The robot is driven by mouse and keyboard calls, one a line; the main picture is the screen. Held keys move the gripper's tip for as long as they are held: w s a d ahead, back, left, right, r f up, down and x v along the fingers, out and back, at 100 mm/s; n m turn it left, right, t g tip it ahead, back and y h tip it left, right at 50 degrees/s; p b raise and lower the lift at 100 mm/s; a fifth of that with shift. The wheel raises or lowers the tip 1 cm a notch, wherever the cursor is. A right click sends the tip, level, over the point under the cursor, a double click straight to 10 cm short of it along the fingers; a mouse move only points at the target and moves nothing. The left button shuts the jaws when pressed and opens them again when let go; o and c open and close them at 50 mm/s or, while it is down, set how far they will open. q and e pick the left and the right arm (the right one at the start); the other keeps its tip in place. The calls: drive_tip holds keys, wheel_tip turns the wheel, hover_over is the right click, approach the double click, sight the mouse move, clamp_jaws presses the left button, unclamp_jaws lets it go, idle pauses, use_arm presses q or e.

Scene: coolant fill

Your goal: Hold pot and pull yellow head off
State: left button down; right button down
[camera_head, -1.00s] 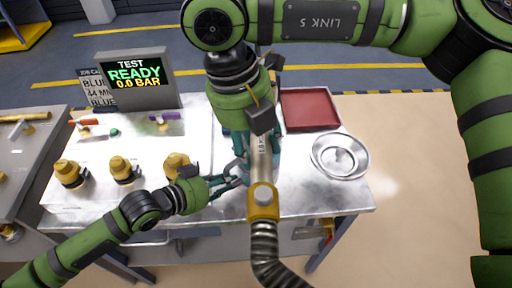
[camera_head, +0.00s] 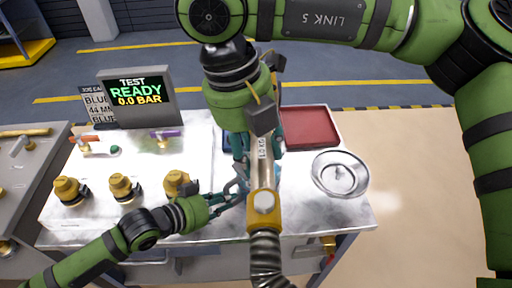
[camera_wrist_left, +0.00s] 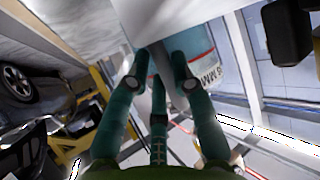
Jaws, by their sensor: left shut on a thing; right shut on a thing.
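The yellow head (camera_head: 263,218) sits at the front edge of the bench, with a ribbed hose (camera_head: 266,250) below it and a labelled metal barrel (camera_head: 263,170) above it. My right gripper (camera_head: 260,152) points down and is shut around the barrel. My left gripper (camera_head: 240,190) reaches in from the left, beside the barrel, and is shut. In the left wrist view its fingers (camera_wrist_left: 160,82) close on a narrow grey part that looks like the pot's handle. The blue pot (camera_wrist_left: 195,48) with a white label is just beyond them. In the head view the barrel and grippers mostly hide the pot.
Several yellow-capped fittings (camera_head: 122,187) stand on the left of the bench. A test screen (camera_head: 138,93) reads READY, 0.0 BAR. A red tray (camera_head: 308,127) and a round metal dish (camera_head: 340,175) lie to the right. Coloured-handled valves (camera_head: 165,135) lie at the back left.

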use_arm(q)
drive_tip(key=shift+r, duration=0.1)
use_arm(e)
drive_tip(key=shift+r, duration=1.7)
use_arm(q)
drive_tip(key=c, duration=1)
unclamp_jaws()
use_arm(e)
drive_tip(key=shift+s, duration=0.1)
use_arm(q)
drive_tip(key=shift+a, duration=0.1)
drive_tip(key=shift+s+a+r, duration=0.1)
drive_tip(key=shift+s+a, duration=0.1)
drive_tip(key=v, duration=1.1)
drive_tip(key=shift+s+r, duration=0.1)
